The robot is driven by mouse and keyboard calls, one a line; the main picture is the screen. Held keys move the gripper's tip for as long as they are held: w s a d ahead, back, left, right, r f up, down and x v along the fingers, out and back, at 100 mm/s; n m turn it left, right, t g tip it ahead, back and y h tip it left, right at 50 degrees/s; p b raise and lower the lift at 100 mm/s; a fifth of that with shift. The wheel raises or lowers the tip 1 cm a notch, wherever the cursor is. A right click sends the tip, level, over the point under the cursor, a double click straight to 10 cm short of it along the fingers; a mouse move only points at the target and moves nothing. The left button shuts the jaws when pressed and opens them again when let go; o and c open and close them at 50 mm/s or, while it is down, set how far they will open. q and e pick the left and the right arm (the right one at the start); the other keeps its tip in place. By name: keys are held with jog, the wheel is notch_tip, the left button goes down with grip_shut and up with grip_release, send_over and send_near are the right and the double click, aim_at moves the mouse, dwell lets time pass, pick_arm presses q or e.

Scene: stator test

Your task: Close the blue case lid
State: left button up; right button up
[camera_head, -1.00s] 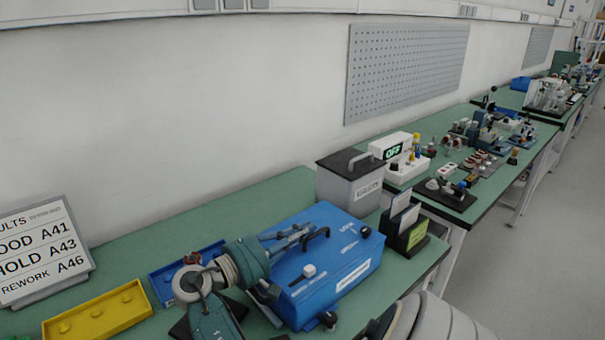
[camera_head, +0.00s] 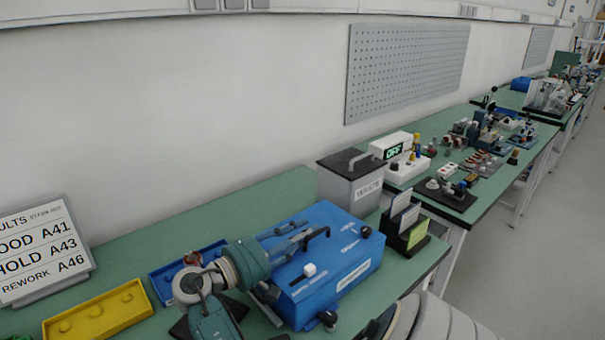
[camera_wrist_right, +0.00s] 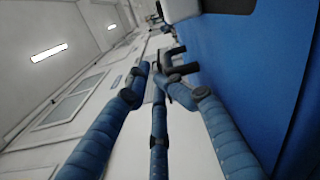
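The blue case (camera_head: 345,262) sits on the green bench, with a dark handle (camera_head: 316,236) and a white switch-like part (camera_head: 309,270) on its top. Its lid looks down flat, but my gripper hides the left part, so I cannot tell whether it is fully shut. My right gripper (camera_head: 301,233) reaches in over the left back part of the case, its slim fingers apart and empty. In the right wrist view, the gripper's fingers (camera_wrist_right: 158,72) extend beside the blue surface of the case (camera_wrist_right: 250,60). I cannot tell whether they touch it. My left gripper is not in view.
A grey box with a black top (camera_head: 350,178) stands behind the case. A black card holder (camera_head: 405,232) is at its right. A blue tray (camera_head: 168,290), a yellow tray (camera_head: 98,312) and a sign (camera_head: 42,250) are at the left.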

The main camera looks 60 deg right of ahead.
notch_tip(320, 180, up, 10)
dwell(0.6)
dwell(0.4)
